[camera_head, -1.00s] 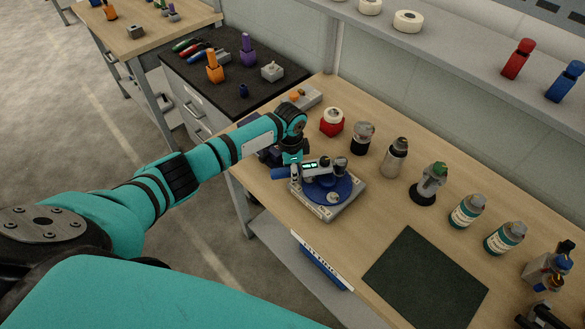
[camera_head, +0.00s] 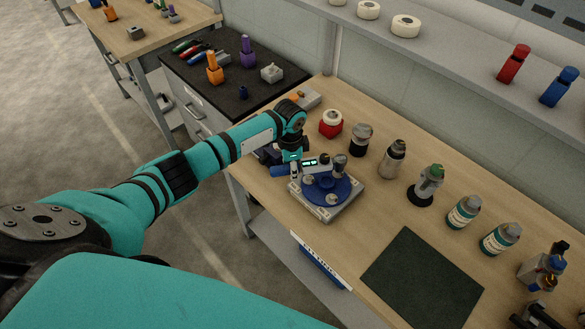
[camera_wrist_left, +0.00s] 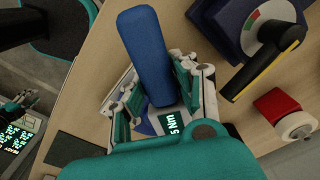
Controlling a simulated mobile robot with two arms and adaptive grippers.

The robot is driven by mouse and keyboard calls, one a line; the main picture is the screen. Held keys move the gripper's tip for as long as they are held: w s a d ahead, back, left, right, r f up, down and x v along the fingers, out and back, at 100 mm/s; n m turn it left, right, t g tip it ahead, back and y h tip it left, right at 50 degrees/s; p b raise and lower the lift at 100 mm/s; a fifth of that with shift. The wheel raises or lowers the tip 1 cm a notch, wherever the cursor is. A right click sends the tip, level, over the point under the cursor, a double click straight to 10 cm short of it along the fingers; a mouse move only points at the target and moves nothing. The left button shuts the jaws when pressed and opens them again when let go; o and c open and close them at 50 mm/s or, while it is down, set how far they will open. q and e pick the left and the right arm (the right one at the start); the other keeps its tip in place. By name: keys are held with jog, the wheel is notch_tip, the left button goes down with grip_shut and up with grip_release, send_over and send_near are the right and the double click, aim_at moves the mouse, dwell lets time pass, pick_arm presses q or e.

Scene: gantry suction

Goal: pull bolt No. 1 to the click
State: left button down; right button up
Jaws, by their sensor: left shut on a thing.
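My left gripper (camera_head: 291,166) is shut on the blue handle (camera_wrist_left: 147,45) of a torque wrench (camera_head: 309,163). The wrist view shows its fingers on both sides of the handle and a display reading "5 Nm". The wrench lies across the back of a round blue plate (camera_head: 345,188) on a grey base. Its head is near a grey cylinder (camera_head: 340,162) at the plate's far right; contact with a bolt cannot be made out. Other bolt heads (camera_head: 331,198) show on the plate. No bolt number is readable. A small gripper-like part, apparently my right gripper (camera_wrist_left: 17,104), shows at the wrist view's left edge.
A red holder with a white roll (camera_head: 331,124) and several bottles (camera_head: 463,212) stand behind and right of the fixture. A dark mat (camera_head: 423,278) lies in front right. A dial device with a black and yellow lever (camera_wrist_left: 265,60) is close to the handle.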

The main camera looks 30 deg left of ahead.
pick_arm(q)
jog(key=shift+r, duration=2.1)
jog(key=shift+w, duration=0.1)
